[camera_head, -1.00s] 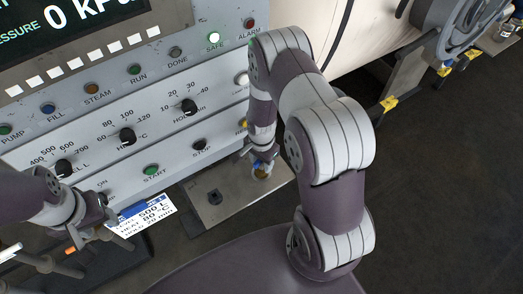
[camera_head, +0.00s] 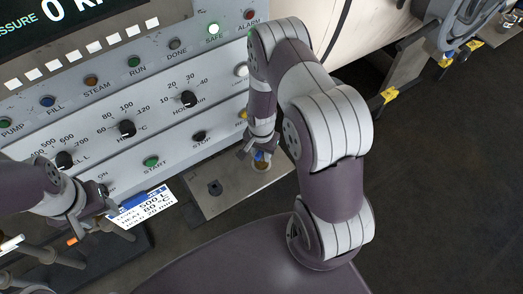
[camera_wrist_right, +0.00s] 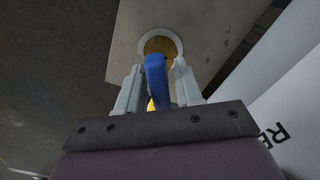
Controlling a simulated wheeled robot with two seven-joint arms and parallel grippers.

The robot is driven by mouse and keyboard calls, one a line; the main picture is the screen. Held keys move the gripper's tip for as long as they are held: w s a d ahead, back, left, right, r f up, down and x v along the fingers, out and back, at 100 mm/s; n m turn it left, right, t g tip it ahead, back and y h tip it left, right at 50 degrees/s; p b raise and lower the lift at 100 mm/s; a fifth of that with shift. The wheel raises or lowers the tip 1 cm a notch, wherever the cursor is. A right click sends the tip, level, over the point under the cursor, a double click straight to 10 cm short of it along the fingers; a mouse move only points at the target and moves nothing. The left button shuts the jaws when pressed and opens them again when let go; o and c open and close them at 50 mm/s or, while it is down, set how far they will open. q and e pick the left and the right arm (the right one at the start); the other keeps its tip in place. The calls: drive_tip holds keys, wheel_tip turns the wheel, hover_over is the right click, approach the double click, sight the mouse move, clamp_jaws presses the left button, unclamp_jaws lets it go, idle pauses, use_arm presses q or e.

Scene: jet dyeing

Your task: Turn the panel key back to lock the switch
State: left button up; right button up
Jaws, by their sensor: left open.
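A key with a blue head (camera_wrist_right: 156,72) stands at a round brass lock with a pale ring (camera_wrist_right: 160,44) on a metal plate. In the head view the blue key (camera_head: 259,156) is partly hidden by my right gripper (camera_head: 256,154). In the right wrist view, the right gripper's fingers (camera_wrist_right: 160,80) are on either side of the key head, close to it; whether they press on it is unclear. My left gripper (camera_head: 98,222) is open at the lower left, beside a printed card, away from the key.
A dark knob (camera_head: 215,188) sits on the metal plate (camera_head: 205,207). Dark floor lies to the right.

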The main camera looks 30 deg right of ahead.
drive_tip(key=shift+o, duration=0.7)
wheel_tip(320, 180, up, 13)
drive_tip(key=shift+f+b, duration=0.15)
drive_tip(key=shift+b, duration=0.3)
